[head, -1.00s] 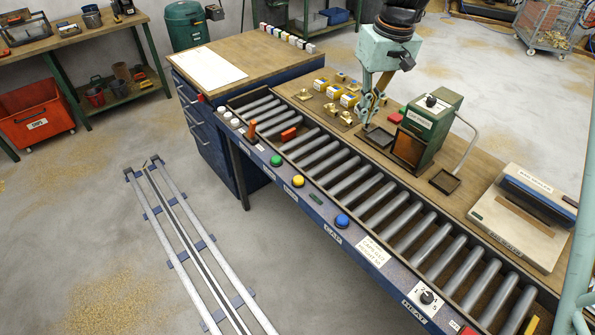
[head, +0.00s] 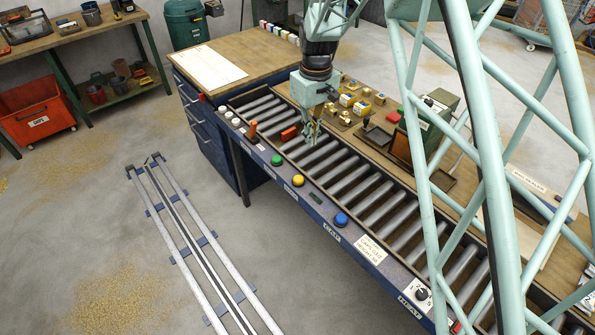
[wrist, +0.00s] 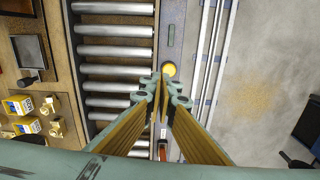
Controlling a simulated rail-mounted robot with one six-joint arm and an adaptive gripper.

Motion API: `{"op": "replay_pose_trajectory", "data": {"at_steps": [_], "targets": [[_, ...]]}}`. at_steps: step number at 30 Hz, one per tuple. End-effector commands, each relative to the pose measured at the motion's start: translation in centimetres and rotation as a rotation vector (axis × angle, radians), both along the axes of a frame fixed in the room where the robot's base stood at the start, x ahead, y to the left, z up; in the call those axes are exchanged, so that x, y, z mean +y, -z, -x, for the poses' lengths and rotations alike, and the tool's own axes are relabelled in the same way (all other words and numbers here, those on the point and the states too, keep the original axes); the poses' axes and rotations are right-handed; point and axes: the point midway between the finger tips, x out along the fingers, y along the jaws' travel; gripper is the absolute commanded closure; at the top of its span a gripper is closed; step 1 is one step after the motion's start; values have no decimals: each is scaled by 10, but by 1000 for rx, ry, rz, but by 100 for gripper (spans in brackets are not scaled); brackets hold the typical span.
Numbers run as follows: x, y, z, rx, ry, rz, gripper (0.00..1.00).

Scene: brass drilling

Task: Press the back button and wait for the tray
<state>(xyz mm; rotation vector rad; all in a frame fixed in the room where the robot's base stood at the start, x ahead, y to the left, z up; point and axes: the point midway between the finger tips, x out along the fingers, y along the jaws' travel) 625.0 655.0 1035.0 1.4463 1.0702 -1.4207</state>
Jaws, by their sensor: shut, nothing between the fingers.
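The front rail of the roller conveyor carries a green button (head: 276,160), a yellow button (head: 298,180) and a blue button (head: 341,219). Their labels are too small to read, so I cannot tell which is the back button. My gripper (head: 313,140) points down above the rollers, behind the yellow button. In the wrist view its fingertips (wrist: 163,80) are together and empty, and the yellow button (wrist: 168,70) shows just beyond them. A gap to the button seems to remain. A dark tray (wrist: 28,52) lies on the bench beside the conveyor. No tray shows on the visible rollers.
An orange lever (head: 252,130) stands on the conveyor, with an orange-red block (head: 288,133) near it. Small yellow boxes and brass parts (head: 347,100) sit on the bench behind. A dial (head: 422,294) is at the right end of the rail. The floor in front is clear beside floor rails (head: 185,230).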

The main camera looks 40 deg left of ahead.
Motion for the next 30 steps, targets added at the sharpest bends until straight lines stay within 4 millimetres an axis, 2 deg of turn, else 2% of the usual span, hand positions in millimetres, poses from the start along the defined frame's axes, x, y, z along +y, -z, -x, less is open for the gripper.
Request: {"op": "replay_pose_trajectory", "data": {"at_steps": [6,10,30], "targets": [[23,24,14,-1,-52,16,100],[30,33,18,0,-71,22,100],[33,40,21,0,-80,25,100]]}}
